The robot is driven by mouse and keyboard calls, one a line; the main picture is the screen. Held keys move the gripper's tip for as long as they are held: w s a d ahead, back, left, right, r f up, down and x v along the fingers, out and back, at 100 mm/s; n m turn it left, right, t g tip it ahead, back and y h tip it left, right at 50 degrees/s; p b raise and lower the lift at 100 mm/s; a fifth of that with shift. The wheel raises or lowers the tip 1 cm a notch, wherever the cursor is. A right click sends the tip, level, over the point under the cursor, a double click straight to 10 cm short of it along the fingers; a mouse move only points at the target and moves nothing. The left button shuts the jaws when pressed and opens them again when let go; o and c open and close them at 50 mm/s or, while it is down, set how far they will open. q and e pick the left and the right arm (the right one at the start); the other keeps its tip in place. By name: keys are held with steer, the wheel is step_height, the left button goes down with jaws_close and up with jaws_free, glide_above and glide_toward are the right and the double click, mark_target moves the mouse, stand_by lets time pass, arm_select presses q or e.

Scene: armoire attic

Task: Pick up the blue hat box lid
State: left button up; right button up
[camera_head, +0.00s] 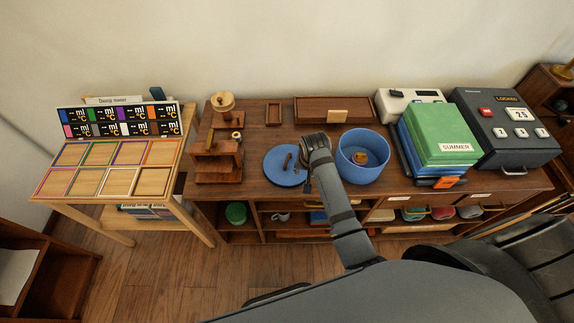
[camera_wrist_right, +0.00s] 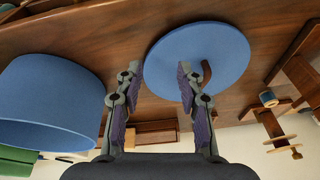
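The blue hat box lid (camera_head: 274,171) lies flat on the wooden cabinet top, with a brown handle on it. In the right wrist view the lid (camera_wrist_right: 185,45) is partly in front of the fingers, and its brown handle (camera_wrist_right: 207,72) is beside one finger. My right gripper (camera_head: 304,162) is at the lid's right edge in the head view; in the wrist view the gripper (camera_wrist_right: 158,72) is open with nothing between its fingers. The open blue hat box (camera_head: 362,175) stands just right of it with a small brownish thing inside. My left gripper is not in view.
A wooden stand (camera_head: 218,165) is left of the lid. A wooden tray (camera_head: 318,103) lies behind. Green and blue boxes (camera_head: 440,130) and a dark case (camera_head: 508,150) fill the right side. A small table with coloured frames (camera_head: 87,180) stands at left.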

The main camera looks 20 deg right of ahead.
steer(key=m, duration=0.2)
glide_toward(288, 159)
steer(key=x, duration=0.3)
steer(key=shift+d+f, duration=0.3)
steer(key=shift+f, duration=0.05)
steer(key=shift+a+x, duration=0.15)
steer(key=shift+x, duration=1.2)
steer(key=shift+a+x, duration=0.15)
steer(key=shift+x, duration=1.2)
steer(key=shift+w+r, duration=0.1)
jaws_close()
